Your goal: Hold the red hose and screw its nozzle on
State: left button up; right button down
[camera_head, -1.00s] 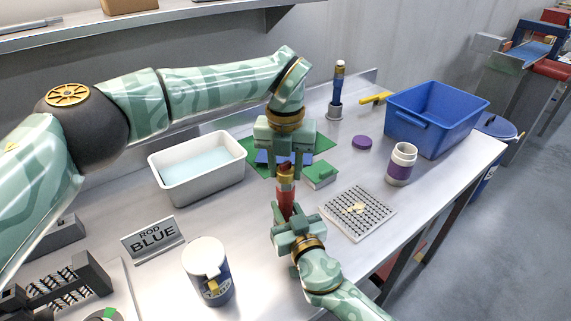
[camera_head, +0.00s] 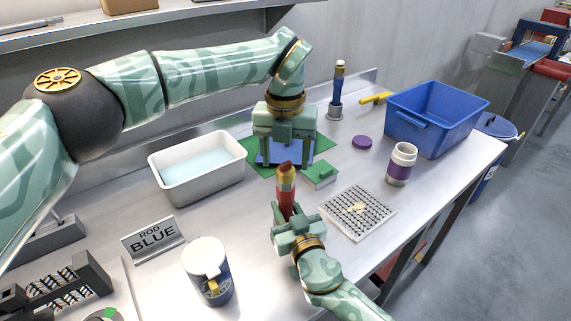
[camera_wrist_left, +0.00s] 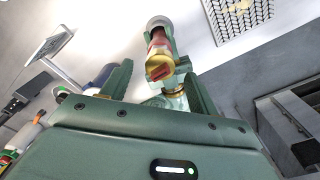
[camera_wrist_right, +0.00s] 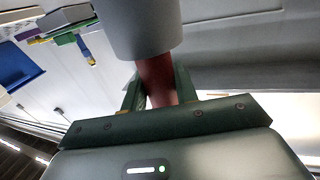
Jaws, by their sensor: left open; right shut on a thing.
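The red hose (camera_head: 284,203) stands upright in my right gripper (camera_head: 288,218), which is shut on it. In the right wrist view the red hose (camera_wrist_right: 157,80) runs between the fingers, with a grey cylinder above it. The brass nozzle (camera_head: 286,174) with a red tip sits at the hose's top end; I cannot tell how tightly. In the left wrist view the nozzle (camera_wrist_left: 158,64) points toward the camera, beyond the fingers. My left gripper (camera_head: 286,162) is open and empty, just above and behind the nozzle, its fingers spread apart.
A blue bin (camera_head: 435,115) and blue tool (camera_head: 338,85) stand farther back.

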pick_arm(q)
notch_tip(320, 180, up, 9)
dwell(0.3)
jog(key=shift+r, duration=0.1)
pick_arm(e)
jog(key=c, duration=1)
grip_release()
jog(key=shift+s, duration=0.1)
